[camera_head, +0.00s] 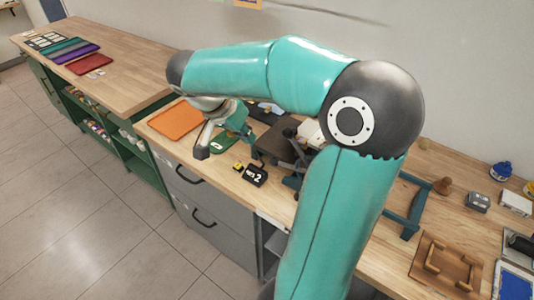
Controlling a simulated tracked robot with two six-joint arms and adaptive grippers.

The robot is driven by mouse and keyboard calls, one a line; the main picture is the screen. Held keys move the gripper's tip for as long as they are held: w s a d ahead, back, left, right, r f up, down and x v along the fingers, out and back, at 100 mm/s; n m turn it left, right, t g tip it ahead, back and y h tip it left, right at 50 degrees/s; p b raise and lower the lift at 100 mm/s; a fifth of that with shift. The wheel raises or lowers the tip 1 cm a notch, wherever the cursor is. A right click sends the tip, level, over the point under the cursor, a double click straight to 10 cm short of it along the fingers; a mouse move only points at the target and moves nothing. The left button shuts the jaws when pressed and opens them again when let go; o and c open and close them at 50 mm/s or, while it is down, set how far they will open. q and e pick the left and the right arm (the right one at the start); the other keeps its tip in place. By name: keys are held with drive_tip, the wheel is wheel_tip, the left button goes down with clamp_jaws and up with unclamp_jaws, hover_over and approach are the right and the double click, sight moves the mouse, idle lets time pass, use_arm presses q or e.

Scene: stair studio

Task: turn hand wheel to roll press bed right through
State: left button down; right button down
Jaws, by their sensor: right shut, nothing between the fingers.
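The press seems to be the dark machine (284,146) on the workbench, partly behind my right arm. I cannot make out its hand wheel clearly, and my arm hides part of that area. My left gripper is not in view.
An orange sheet (176,120) lies left of the press. A small black block marked 2 (255,176) and a yellow one (238,167) lie near the front edge. A blue frame (410,205) and a wooden tray (444,265) lie to the right.

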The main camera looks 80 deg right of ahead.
sight(270, 161)
drive_tip(key=x, duration=0.3)
drive_tip(key=p+x, duration=0.1)
drive_tip(key=x, duration=0.3)
drive_tip(key=s+x, duration=0.1)
drive_tip(key=x, duration=0.2)
drive_tip(key=shift+s+a+f+p, duration=0.1)
drive_tip(key=shift+f+p, duration=0.25)
drive_tip(key=shift+f, duration=0.1)
drive_tip(key=shift+f+b, duration=0.4)
drive_tip(key=shift+b, duration=0.25)
drive_tip(key=shift+g, duration=0.3)
wheel_tip(270, 161, down, 6)
drive_tip(key=s+n+g+y+b, duration=0.1)
drive_tip(key=g+y+b, duration=0.1)
drive_tip(key=g+b, duration=0.2)
drive_tip(key=shift+a+n+g+b, duration=0.35)
drive_tip(key=shift+n+g+b, duration=0.05)
drive_tip(key=shift+b, duration=1.1)
drive_tip(key=shift+s, duration=0.2)
